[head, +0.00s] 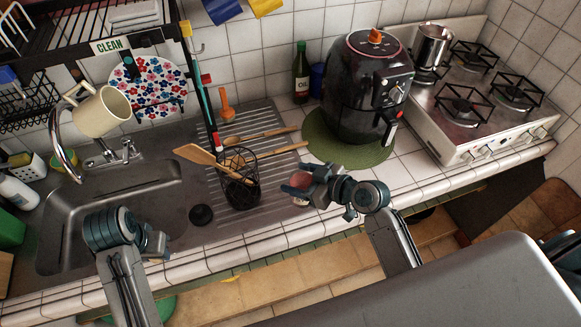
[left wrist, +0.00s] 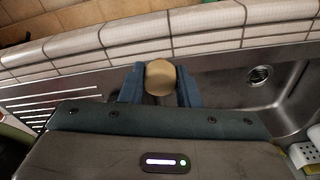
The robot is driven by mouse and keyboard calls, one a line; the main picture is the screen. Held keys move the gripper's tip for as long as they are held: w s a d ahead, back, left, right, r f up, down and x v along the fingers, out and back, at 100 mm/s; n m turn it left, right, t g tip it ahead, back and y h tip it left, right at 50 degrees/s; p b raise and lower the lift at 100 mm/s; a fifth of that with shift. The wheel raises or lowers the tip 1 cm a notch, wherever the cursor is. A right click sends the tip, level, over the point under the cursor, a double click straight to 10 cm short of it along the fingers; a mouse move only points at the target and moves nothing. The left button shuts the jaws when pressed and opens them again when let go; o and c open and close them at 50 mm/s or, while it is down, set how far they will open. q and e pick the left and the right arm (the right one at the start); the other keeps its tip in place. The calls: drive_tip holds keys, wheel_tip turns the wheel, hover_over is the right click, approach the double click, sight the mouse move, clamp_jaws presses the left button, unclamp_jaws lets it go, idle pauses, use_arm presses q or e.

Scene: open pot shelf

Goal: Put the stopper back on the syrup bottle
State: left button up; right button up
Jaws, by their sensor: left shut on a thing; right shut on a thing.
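My left gripper (left wrist: 159,90) is shut on a tan, round-topped stopper (left wrist: 160,74), which sits between its two blue fingers in the left wrist view. In the head view the left gripper is low over the sink's front edge, and I cannot make out the stopper there. My right gripper (head: 308,183) is shut on a reddish, partly hidden thing that looks like the syrup bottle (head: 299,182), near the counter's front edge, right of the drainboard. Its mouth is not clear. The two grippers are well apart.
An air fryer (head: 365,90) stands on a green mat (head: 330,148) behind the right gripper. The sink (head: 95,225) lies left; the stove (head: 475,100) right.

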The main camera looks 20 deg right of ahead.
use_arm(q)
drive_tip(key=shift+f+b, duration=0.4)
drive_tip(key=shift+f, duration=0.1)
use_arm(e)
drive_tip(key=w, duration=0.7)
drive_tip(key=shift+w+a+f, duration=0.15)
drive_tip(key=shift+w+f, duration=0.05)
drive_tip(key=shift+f, duration=0.1)
drive_tip(key=shift+s, duration=0.1)
